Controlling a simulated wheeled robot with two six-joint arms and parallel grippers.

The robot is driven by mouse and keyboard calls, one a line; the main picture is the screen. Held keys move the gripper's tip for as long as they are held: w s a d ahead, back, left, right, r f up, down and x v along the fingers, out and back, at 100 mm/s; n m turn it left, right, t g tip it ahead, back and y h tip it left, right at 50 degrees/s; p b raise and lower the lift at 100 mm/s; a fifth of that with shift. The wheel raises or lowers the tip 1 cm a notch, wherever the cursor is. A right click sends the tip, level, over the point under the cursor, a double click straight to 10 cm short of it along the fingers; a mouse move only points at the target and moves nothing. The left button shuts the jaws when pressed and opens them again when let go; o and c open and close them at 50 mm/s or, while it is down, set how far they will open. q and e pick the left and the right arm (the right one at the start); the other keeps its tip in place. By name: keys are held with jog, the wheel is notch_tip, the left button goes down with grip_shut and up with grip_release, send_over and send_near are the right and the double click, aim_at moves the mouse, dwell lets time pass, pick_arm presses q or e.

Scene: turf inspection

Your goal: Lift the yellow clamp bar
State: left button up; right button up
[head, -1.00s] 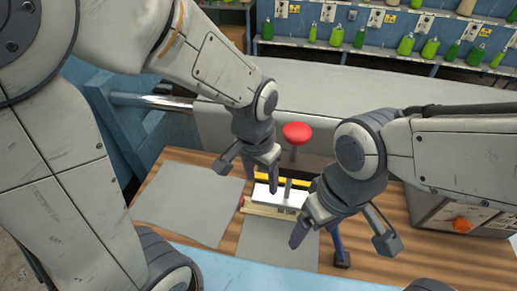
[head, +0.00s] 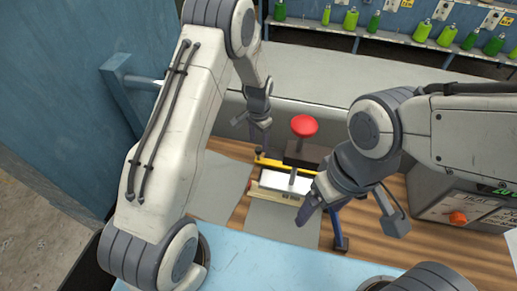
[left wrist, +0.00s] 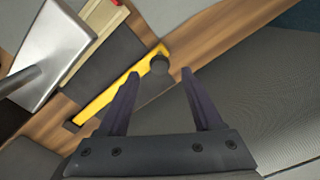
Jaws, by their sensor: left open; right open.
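The yellow clamp bar (head: 280,165) lies low behind a white block with a handle (head: 286,183) on the wooden bench. It also shows in the left wrist view (left wrist: 108,95), running diagonally, with a dark round knob (left wrist: 158,65) near its upper end. My left gripper (head: 252,130) is open and empty, near the bar's left end in the head view. In the left wrist view, one finger of the left gripper (left wrist: 160,76) overlaps the bar in the picture; I cannot tell whether they touch. My right gripper (head: 350,217) is open, nearer and to the right of the bar.
A red round knob (head: 304,126) stands behind the bar. Grey sheets (head: 283,224) lie on the wooden bench. A control box with an orange button (head: 458,217) is at the right. Green bottles (head: 350,19) line the shelf behind.

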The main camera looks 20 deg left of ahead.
aim_at(259, 148)
pick_arm(q)
notch_tip(259, 148, down, 7)
jog(key=shift+r+p, duration=0.2)
jog(key=shift+p, duration=0.75)
grip_shut()
dwell(0.7)
